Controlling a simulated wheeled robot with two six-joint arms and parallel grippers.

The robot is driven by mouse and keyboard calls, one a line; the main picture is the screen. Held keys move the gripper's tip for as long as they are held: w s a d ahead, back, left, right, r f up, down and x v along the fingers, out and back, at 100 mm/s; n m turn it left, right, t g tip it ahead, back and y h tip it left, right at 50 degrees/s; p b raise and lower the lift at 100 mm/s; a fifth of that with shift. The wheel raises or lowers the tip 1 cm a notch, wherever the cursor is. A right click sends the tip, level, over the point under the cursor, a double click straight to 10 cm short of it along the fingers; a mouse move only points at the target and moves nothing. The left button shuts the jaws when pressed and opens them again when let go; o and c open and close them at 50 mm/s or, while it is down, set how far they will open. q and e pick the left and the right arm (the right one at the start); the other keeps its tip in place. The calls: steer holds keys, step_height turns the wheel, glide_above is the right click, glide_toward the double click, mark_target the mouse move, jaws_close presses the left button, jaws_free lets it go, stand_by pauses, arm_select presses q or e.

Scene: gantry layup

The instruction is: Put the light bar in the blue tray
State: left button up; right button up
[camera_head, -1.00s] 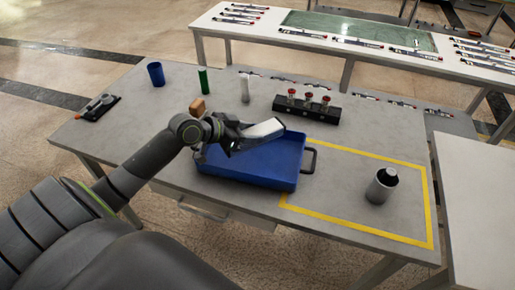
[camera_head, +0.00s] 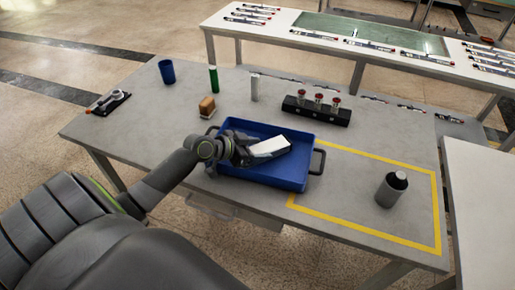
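The light bar (camera_head: 270,147), a white block with a darker grey underside, is at my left gripper (camera_head: 246,152). The gripper's fingers are shut around its left end. The bar is tilted slightly and shows over the inside of the blue tray (camera_head: 297,182). I cannot tell whether it touches the tray floor. The tray has dark handles at its left and right ends and stands on the grey table. My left arm covers part of the tray's left side. My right gripper is not in view.
Behind the tray stand a brown block (camera_head: 207,107), a green cylinder (camera_head: 213,79), a pale cylinder (camera_head: 254,87), a blue cup (camera_head: 167,71) and a black rack with red-topped items (camera_head: 316,110). A grey bottle (camera_head: 391,189) stands inside a yellow outline at right.

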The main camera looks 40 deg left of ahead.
arm_select(q)
steer(key=shift+o, duration=1)
steer(key=shift+r, duration=0.15)
steer(key=v, duration=1.2)
steer(key=shift+s, duration=0.1)
